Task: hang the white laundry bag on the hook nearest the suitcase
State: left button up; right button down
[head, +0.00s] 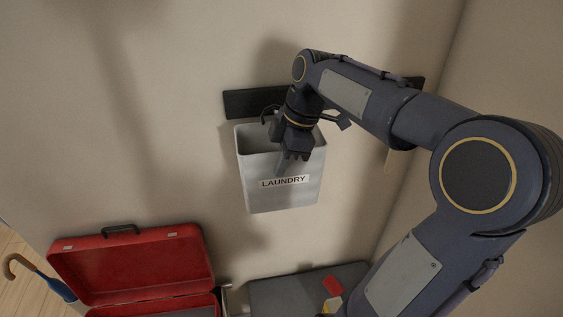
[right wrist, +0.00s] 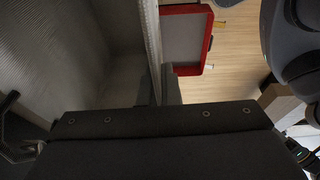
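The white laundry bag (head: 256,192), labelled LAUNDRY, is upright and open-topped against the wall, just below the dark hook rail (head: 238,105). A dark curved hook (head: 266,110) shows above its back left corner; I cannot tell whether the bag's loop is on it. My right gripper (head: 293,157) points down at the bag's front rim, its fingers closed on either side of the front wall. In the right wrist view the bag's wall (right wrist: 153,40) runs between the fingers. The open red suitcase (head: 130,262) is at lower left. My left gripper is out of view.
A dark bench (head: 275,292) with a red item (head: 333,286) on it stands below right of the bag. A blue umbrella (head: 53,285) with a curved handle is at far left. My right arm hides the rail's middle and much of its right side.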

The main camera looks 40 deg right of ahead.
jog(key=c, duration=1.6)
grip_release()
jog(key=shift+o, duration=0.2)
jog(key=v, duration=0.7)
jog(key=shift+d+r+b, duration=0.1)
jog(key=shift+r+b, duration=0.25)
jog(key=shift+r, duration=0.05)
jog(key=s+a+f+m+t+b, duration=0.1)
jog(key=s+a+f+m, duration=0.5)
jog(key=f, duration=0.4)
jog(key=s+a+f+m+t+y+b, duration=0.1)
jog(key=s+a+f+m+t+b, duration=0.1)
jog(key=s+a+f+m, duration=0.4)
notch_tip(320, 180, down, 4)
jog(key=a+m, duration=0.2)
jog(key=a, duration=0.1)
jog(key=shift+s+t, duration=0.3)
jog(key=shift+s, duration=0.05)
jog(key=shift+f, duration=0.15)
